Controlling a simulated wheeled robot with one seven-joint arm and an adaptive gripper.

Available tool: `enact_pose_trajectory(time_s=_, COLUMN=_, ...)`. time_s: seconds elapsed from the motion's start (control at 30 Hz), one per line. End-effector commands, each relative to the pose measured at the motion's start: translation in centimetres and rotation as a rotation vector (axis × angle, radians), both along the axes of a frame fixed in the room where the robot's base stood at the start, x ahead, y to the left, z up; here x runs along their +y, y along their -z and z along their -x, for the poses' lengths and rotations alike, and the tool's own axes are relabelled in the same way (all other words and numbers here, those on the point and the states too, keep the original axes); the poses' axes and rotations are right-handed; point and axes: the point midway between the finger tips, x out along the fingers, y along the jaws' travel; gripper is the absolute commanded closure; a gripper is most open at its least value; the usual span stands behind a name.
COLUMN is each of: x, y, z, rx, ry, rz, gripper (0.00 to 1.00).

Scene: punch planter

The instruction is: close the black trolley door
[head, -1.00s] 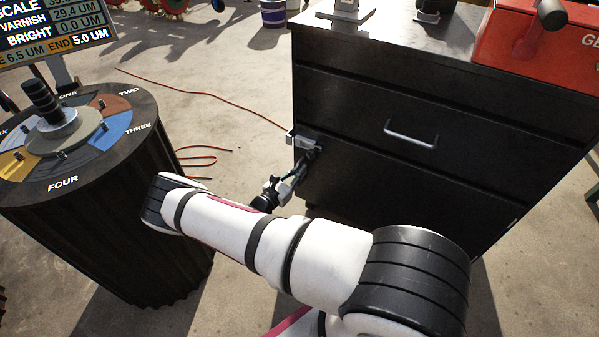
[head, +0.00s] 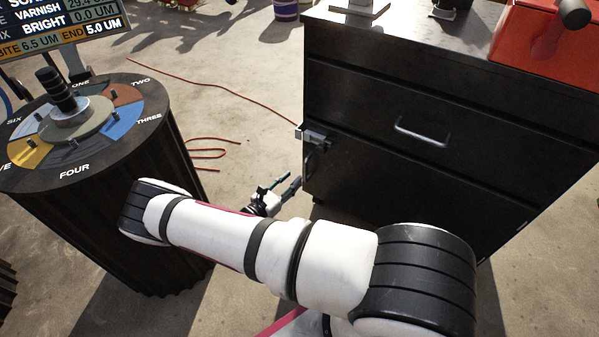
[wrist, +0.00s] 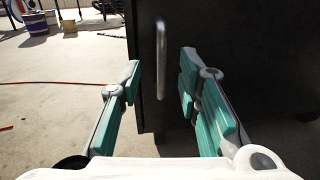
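The black trolley (head: 450,90) stands at the right in the head view. Its lower front panel, the door (head: 400,185), looks about flush with the body; I cannot tell whether it is fully shut. A grey latch-like bracket (head: 313,136) sits at the upper left edge, with a slim upright handle (head: 309,165) below it. In the wrist view the metal handle (wrist: 161,60) stands upright on the dark panel, between my fingers in the picture and beyond their tips. My gripper (head: 284,187) is open and empty, just left of the trolley's lower left corner, apparently apart from the handle.
A round dark drum (head: 110,215) with a coloured dial top stands at the left, close to my arm. A red cable (head: 215,95) lies on the concrete floor behind. A red box (head: 540,45) sits on the trolley top. A drawer handle (head: 421,133) juts forward.

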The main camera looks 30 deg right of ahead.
Motion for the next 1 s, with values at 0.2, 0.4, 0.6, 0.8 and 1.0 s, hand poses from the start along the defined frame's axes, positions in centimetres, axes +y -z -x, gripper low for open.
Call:
enact_pose_trajectory(time_s=0.2, x=2.3, y=0.0, z=0.7, rx=0.001, ry=0.000, rz=0.000, gripper=0.69)
enact_pose_trajectory(time_s=0.4, x=2.7, y=0.0, z=0.8, rx=0.001, ry=0.001, rz=0.000, gripper=0.69)
enact_pose_trajectory(time_s=0.6, x=2.7, y=0.0, z=0.8, rx=0.000, ry=0.001, rz=0.000, gripper=0.69)
enact_pose_trajectory(time_s=0.8, x=2.7, y=0.0, z=0.8, rx=-0.001, ry=0.001, rz=0.000, gripper=0.69)
enact_pose_trajectory(time_s=1.0, x=3.0, y=-2.6, z=0.6, rx=-0.056, ry=0.072, rz=-0.044, gripper=0.69)
